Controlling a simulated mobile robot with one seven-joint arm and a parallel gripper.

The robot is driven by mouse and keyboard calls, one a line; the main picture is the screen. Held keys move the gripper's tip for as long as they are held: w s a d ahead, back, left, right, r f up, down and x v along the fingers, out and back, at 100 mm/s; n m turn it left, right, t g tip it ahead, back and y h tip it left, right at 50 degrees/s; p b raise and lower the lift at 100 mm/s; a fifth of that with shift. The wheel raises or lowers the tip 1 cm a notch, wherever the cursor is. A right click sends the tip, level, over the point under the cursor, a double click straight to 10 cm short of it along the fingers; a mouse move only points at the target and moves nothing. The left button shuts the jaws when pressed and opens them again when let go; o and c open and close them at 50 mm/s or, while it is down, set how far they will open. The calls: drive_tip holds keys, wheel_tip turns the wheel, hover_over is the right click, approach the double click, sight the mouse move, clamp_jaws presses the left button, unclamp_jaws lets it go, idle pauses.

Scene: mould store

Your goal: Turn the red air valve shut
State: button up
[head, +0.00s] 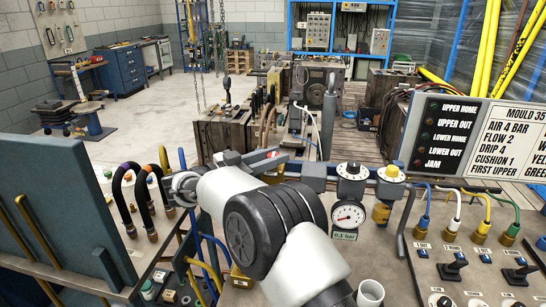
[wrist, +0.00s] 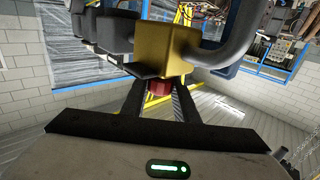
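The red air valve (head: 262,164) shows in the head view on the grey-blue pipe line, just above my arm and partly hidden by it. In the wrist view its red handle (wrist: 160,88) sits between my gripper's two dark fingertips (wrist: 159,84), directly below a yellow block. The fingers are on both sides of the red part with little or no gap, so my gripper looks shut on it. A round pressure gauge (head: 348,215) with a small reading plate hangs to the right of the valve in the head view.
A black knob (head: 352,171) and a yellow fitting (head: 391,173) lie along the line to the right. Hoses (head: 140,190) stand close on the left. A lamp panel (head: 449,137) and lever switches (head: 452,267) are at the right.

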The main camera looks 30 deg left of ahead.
drive_tip(key=o, duration=0.4)
drive_tip(key=shift+r, duration=0.1)
drive_tip(key=shift+o, duration=0.2)
drive_tip(key=v, duration=1.2)
drive_tip(key=shift+w, duration=0.1)
